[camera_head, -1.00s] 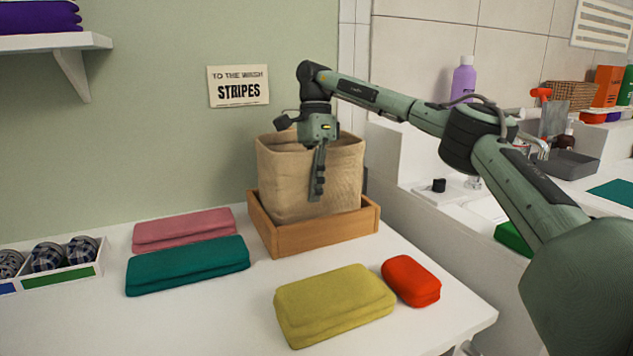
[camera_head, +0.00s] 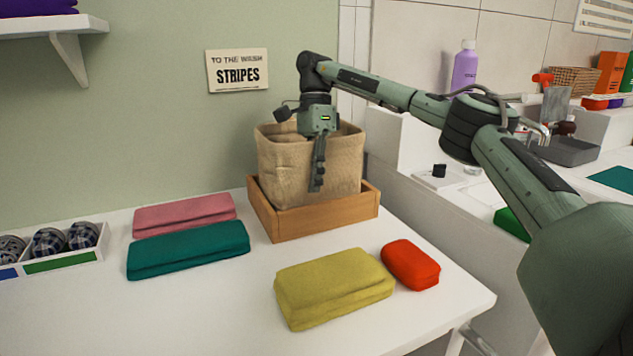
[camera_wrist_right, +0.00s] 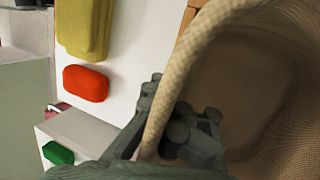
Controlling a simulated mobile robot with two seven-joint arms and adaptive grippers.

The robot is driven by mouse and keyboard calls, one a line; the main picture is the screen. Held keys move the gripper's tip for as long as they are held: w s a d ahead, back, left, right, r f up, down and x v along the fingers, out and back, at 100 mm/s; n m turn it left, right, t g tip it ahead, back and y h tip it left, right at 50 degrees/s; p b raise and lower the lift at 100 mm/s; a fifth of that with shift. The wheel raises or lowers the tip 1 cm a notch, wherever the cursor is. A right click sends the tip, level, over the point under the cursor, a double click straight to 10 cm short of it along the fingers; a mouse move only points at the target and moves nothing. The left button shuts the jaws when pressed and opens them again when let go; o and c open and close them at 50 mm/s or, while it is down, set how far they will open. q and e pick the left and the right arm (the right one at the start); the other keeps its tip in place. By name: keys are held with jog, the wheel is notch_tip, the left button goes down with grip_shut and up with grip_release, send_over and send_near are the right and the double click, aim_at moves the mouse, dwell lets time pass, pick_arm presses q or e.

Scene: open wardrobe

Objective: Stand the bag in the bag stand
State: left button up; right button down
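The bag (camera_head: 285,165) is a tan woven bag with an open top. It stands upright in the bag stand (camera_head: 325,219), a shallow wooden tray on the white table; its base is hidden behind the stand's walls. My right gripper (camera_head: 317,165) points down over the bag's front rim, one finger outside on the front face. In the right wrist view the bag's rim (camera_wrist_right: 190,60) passes between the fingers of my right gripper (camera_wrist_right: 175,120), close against them, so it looks shut on the rim. The dark interior shows beside it. My left gripper is not in view.
A yellow towel (camera_head: 333,288) and a red bundle (camera_head: 410,264) lie in front of the stand. Teal (camera_head: 188,250) and pink (camera_head: 184,213) towels lie to its left, beyond them a white divided tray (camera_head: 62,262). A wall sign (camera_head: 237,70) hangs behind.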

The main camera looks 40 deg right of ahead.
jog(key=shift+f, duration=0.15)
jog(key=c, duration=2.3)
grip_release()
jog(key=o, duration=1)
jog(key=v, duration=0.7)
jog(key=shift+r, duration=0.25)
jog(key=shift+w, duration=0.1)
